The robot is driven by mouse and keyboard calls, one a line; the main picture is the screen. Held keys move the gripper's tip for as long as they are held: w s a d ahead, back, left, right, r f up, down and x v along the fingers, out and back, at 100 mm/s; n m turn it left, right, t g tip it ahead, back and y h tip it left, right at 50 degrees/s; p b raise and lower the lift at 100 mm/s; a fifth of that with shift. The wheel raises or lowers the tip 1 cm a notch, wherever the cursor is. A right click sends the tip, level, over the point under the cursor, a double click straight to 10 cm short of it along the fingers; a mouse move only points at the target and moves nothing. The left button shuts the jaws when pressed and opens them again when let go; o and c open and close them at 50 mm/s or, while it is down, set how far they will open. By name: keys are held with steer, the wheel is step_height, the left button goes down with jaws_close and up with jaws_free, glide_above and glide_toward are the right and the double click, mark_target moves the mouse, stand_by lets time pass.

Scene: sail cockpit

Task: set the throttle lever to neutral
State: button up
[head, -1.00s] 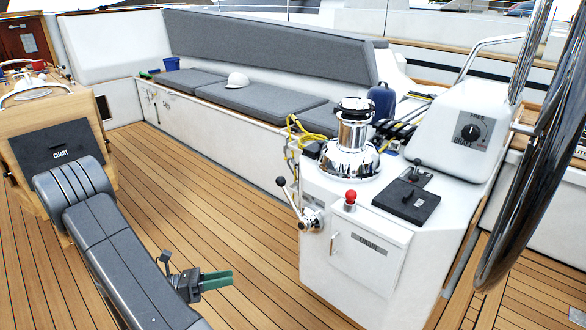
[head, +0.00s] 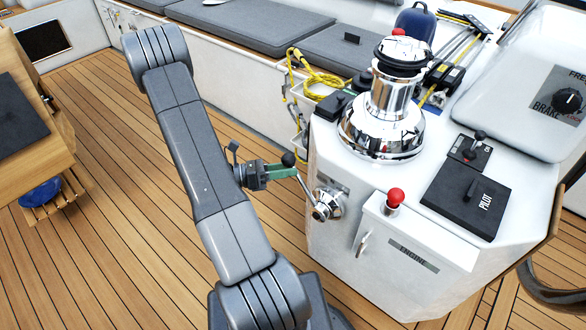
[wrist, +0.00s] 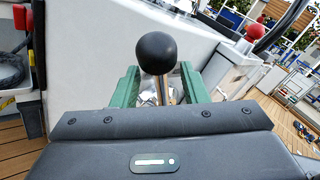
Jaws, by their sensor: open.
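The throttle lever (head: 304,185) is a thin metal shaft with a black ball knob (head: 289,159). It rises from a chrome hub (head: 327,205) on the side of the white console and leans up and to the left in the head view. My gripper (head: 284,171), with green fingers, is open at the lever just below the knob. In the wrist view the knob (wrist: 156,53) stands between the two green fingers of my gripper (wrist: 158,78), with a gap on each side. The lower shaft and hub are partly hidden there by my gripper's body.
A red knob (head: 395,197) stands above the ENGINE door (head: 412,258). A chrome winch (head: 383,125), the PILOT box (head: 467,200) and a small black lever (head: 478,136) sit on the console (head: 335,150). Open teak deck (head: 110,190) lies to the left.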

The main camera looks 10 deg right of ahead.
steer(key=shift+d, duration=1.1)
jaws_close()
